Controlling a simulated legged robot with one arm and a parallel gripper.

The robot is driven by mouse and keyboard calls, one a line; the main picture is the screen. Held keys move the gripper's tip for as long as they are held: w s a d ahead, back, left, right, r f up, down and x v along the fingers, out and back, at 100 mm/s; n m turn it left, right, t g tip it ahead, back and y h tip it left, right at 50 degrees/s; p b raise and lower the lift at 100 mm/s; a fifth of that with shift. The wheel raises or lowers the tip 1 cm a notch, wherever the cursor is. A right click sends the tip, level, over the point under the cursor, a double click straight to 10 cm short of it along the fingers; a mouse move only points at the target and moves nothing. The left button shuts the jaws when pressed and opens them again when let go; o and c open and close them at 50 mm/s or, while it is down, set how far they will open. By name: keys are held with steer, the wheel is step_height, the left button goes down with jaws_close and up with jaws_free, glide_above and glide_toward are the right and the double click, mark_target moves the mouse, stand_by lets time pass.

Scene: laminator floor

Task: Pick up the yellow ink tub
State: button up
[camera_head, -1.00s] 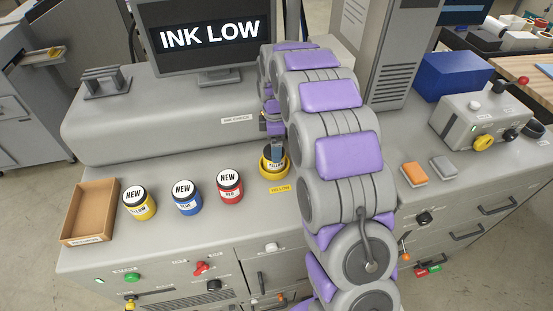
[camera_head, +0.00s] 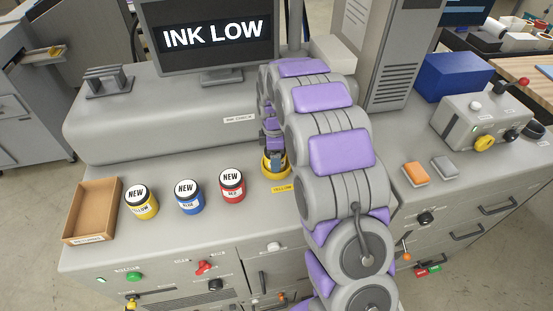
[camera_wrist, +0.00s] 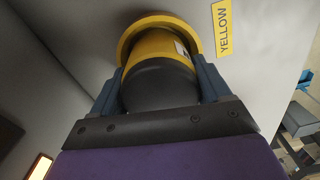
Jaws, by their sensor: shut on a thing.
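The yellow ink tub (camera_wrist: 160,75), yellow with a black lid, stands in a yellow ring-shaped holder (camera_wrist: 130,32) beside a yellow label reading YELLOW (camera_wrist: 225,28). My gripper (camera_wrist: 160,88) is shut on this tub, one blue-grey finger on each side. In the head view the holder (camera_head: 265,171) shows at the foot of my arm, and the tub is mostly hidden by my gripper (camera_head: 275,160). Another yellow tub (camera_head: 143,203) with a lid marked NEW stands at the left, apart from my gripper.
A blue tub (camera_head: 188,198) and a red tub (camera_head: 231,186), both marked NEW, stand left of the holder. A cardboard tray (camera_head: 91,212) lies at the far left. A monitor (camera_head: 210,35) reads INK LOW. Orange (camera_head: 416,174) and grey (camera_head: 444,167) blocks lie right of my arm.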

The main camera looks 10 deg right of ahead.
steer(key=shift+a, duration=0.1)
steer(key=c, duration=0.4)
steer(key=shift+c, duration=0.2)
steer(key=shift+r, duration=0.15)
